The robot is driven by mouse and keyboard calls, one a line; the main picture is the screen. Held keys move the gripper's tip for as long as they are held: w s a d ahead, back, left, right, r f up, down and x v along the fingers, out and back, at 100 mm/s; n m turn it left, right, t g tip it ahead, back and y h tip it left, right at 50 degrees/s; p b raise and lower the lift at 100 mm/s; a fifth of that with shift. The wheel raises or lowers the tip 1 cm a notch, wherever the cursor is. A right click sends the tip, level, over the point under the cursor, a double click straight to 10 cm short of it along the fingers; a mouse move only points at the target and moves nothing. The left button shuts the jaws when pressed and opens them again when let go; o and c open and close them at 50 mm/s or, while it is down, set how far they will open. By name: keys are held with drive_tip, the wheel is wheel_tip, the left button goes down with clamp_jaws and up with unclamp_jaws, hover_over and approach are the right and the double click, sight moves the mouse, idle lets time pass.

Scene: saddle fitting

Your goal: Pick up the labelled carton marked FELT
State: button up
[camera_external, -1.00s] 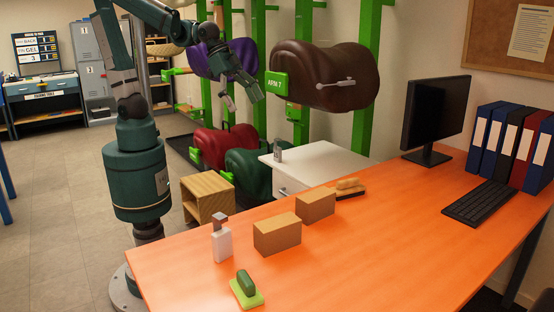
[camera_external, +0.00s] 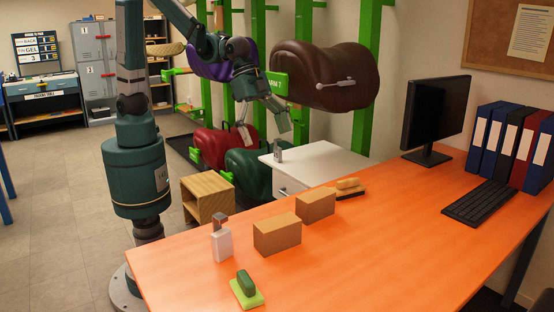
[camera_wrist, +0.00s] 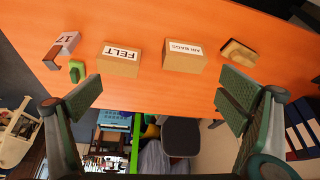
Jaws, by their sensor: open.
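The FELT carton (camera_wrist: 120,60) is a brown box on the orange desk, with a white label reading FELT on top in the wrist view. In the external view it appears to be the nearer of two brown cartons (camera_external: 277,235). My gripper (camera_external: 263,128) is in the air beyond the desk's far side, above and away from the cartons. In the wrist view its two green-padded fingers (camera_wrist: 161,92) are wide apart with nothing between them. The FELT carton lies ahead of them, left of centre.
A second carton marked AIR BAGS (camera_wrist: 184,56) stands beside it. A white dispenser-like item (camera_external: 222,243), a green block on a pad (camera_external: 246,288) and a brush (camera_external: 349,188) are also on the desk. A monitor (camera_external: 434,115) and keyboard (camera_external: 479,203) stand right. A white cabinet (camera_external: 318,160) is behind.

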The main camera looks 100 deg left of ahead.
drive_tip(key=w+d+f+m, duration=0.1)
drive_tip(key=w+d+f, duration=0.3)
drive_tip(key=d, duration=0.5)
drive_tip(key=m+g+p, duration=0.1)
drive_tip(key=m+p, duration=0.1)
hover_over(277, 221)
drive_tip(key=s+a, duration=0.2)
drive_tip(key=shift+h, duration=0.3)
wheel_tip(277, 221, down, 9)
drive_tip(key=shift+w+r, duration=0.1)
drive_tip(key=shift+r, duration=0.05)
drive_tip(key=shift+g, duration=0.3)
drive_tip(key=shift+b+x, duration=0.4)
drive_tip(key=shift+x, duration=0.9)
drive_tip(key=shift+b+x, duration=0.6)
drive_tip(key=shift+x, duration=2.05)
drive_tip(key=shift+w+a, duration=0.1)
drive_tip(key=c, duration=1.1)
